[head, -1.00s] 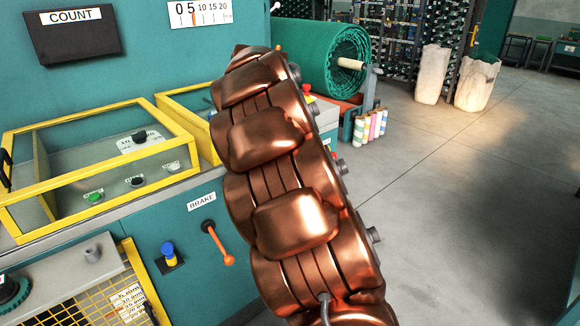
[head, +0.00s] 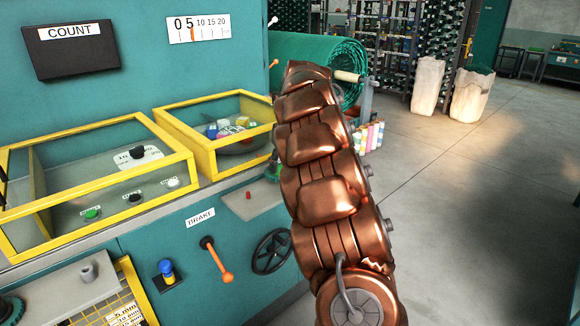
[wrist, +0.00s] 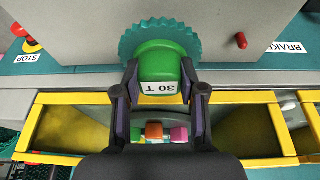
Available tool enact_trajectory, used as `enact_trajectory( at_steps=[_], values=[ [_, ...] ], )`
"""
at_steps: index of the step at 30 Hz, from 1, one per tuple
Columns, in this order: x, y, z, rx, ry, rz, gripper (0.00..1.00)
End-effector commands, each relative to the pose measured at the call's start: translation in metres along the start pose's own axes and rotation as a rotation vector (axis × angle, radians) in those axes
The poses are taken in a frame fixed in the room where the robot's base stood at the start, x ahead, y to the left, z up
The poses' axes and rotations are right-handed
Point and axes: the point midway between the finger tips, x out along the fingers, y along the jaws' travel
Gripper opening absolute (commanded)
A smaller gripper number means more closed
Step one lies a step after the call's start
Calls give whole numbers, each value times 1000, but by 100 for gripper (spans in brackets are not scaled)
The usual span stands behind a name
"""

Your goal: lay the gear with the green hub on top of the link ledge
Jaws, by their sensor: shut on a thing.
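In the wrist view, my gripper (wrist: 160,95) is shut on the green hub (wrist: 160,65) of a teal toothed gear (wrist: 160,33). The hub carries a "30 T" label, upside down in this view. In the head view, a green bit of the gear (head: 273,168) shows at the left edge of my arm, which hides my fingers. A grey ledge with a red peg (head: 256,203) sits below it on the machine front; it also shows in the wrist view (wrist: 85,38), behind the gear. I cannot tell the gap between gear and ledge.
Yellow-framed glass boxes (head: 172,108) stand on the counter by my arm; one holds several coloured pieces. An orange brake lever (head: 218,260) and a black handwheel (head: 272,251) are below. Another grey ledge with a post (head: 60,295) is at lower left.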

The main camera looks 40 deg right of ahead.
Motion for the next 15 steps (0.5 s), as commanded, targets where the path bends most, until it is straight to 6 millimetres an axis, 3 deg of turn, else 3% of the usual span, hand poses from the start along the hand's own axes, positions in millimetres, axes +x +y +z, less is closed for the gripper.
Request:
enact_trajectory(
  at_steps=[6, 15],
  values=[
    [3, 26, -5, -1, 3, 0, 0],
    [7, 42, -8, -1, 3, 1, 0]
  ],
)
